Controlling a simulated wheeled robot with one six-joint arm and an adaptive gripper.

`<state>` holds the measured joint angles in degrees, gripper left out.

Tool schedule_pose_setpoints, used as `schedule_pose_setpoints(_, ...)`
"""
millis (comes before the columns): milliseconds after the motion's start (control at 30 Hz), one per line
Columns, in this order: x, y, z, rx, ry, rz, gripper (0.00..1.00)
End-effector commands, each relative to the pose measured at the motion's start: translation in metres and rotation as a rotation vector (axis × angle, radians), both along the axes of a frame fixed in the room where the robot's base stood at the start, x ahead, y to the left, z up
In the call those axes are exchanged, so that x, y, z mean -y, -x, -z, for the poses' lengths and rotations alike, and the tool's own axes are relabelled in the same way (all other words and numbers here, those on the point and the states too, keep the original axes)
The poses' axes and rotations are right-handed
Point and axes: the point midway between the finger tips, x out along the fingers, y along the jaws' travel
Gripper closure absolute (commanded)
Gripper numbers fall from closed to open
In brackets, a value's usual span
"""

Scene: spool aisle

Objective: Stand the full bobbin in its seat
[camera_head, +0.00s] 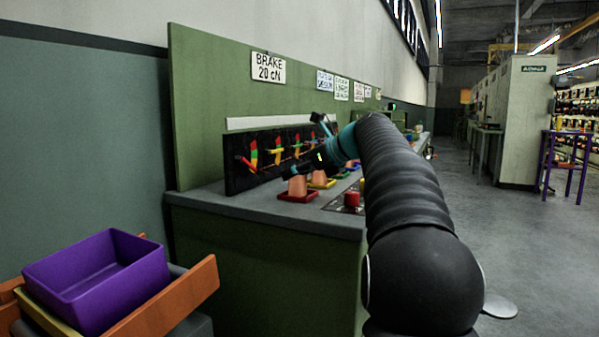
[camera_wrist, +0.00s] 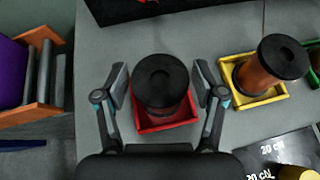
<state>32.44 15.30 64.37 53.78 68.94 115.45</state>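A bobbin with black flanges and a copper-coloured body (camera_wrist: 163,82) stands in a red square tray (camera_wrist: 168,127) on the bench. In the head view it shows as a pinkish body (camera_head: 297,186). My gripper (camera_wrist: 161,78) is open, with one finger on each side of this bobbin and a visible gap at both sides. A second copper-coloured bobbin (camera_wrist: 262,70) stands in a yellow tray (camera_wrist: 275,93) to the right. It appears to lean in the wrist view, perhaps from perspective. Which bobbin is the full one I cannot tell.
A dark panel (camera_head: 238,178) with coloured gauges stands behind the trays. A red cylinder (camera_head: 351,199) sits on a dark plate marked 20 cN (camera_wrist: 277,150). A purple bin (camera_head: 95,280) stands left of the bench.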

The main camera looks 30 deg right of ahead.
Motion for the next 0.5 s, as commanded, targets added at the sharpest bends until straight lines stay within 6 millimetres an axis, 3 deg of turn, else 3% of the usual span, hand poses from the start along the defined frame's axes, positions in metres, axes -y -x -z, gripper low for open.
schedule_pose_setpoints(367,0.001,0.0,-0.002,0.0,0.0,0.001,0.19)
schedule_pose_setpoints(500,0.006,0.011,-0.01,0.001,0.0,0.003,0.19)
